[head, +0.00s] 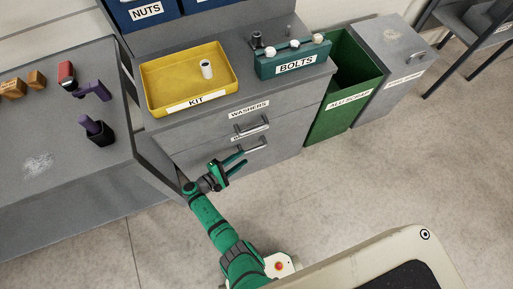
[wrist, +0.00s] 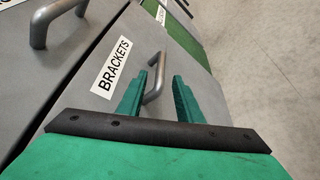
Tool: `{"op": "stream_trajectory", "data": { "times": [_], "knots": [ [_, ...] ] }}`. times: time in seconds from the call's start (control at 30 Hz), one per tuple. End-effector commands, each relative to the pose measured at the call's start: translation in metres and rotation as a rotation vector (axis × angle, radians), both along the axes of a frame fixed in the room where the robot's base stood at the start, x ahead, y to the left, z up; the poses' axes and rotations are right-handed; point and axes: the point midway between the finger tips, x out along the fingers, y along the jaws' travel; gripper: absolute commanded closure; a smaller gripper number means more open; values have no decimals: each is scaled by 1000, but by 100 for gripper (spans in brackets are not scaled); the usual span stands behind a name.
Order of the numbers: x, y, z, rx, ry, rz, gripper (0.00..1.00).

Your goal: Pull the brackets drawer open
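The brackets drawer (wrist: 112,68) is the lower drawer of the grey cabinet and carries a white BRACKETS label. In the head view its front looks about flush with the cabinet; a small gap cannot be ruled out. Its grey bar handle (wrist: 161,70) also shows in the head view (head: 257,146). My gripper (wrist: 160,76) is open, with its two green fingers apart on either side of the handle. I see no clear contact between fingers and handle. In the head view my gripper (head: 240,160) is at the drawer front, partly hiding the label.
The washers drawer (head: 213,123) is just above, with its own handle (head: 251,127). A yellow kit tray (head: 158,99) and a teal bolts box (head: 268,70) stand on top. A green scrap bin (head: 338,110) is to the right. The floor in front is clear.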

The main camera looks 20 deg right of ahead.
Motion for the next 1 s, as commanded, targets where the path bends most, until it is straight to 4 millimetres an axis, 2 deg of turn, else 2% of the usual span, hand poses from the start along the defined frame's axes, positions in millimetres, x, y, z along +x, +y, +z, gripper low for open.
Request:
{"op": "stream_trajectory", "data": {
  "times": [0.4,0.6,0.73,1.0],
  "knots": [
    [23,-62,-14,2,1,-4,67],
    [33,-85,-20,2,0,-3,67],
    [35,-92,-22,3,0,-2,67],
    [36,-94,-23,4,0,0,67]
  ]
}}
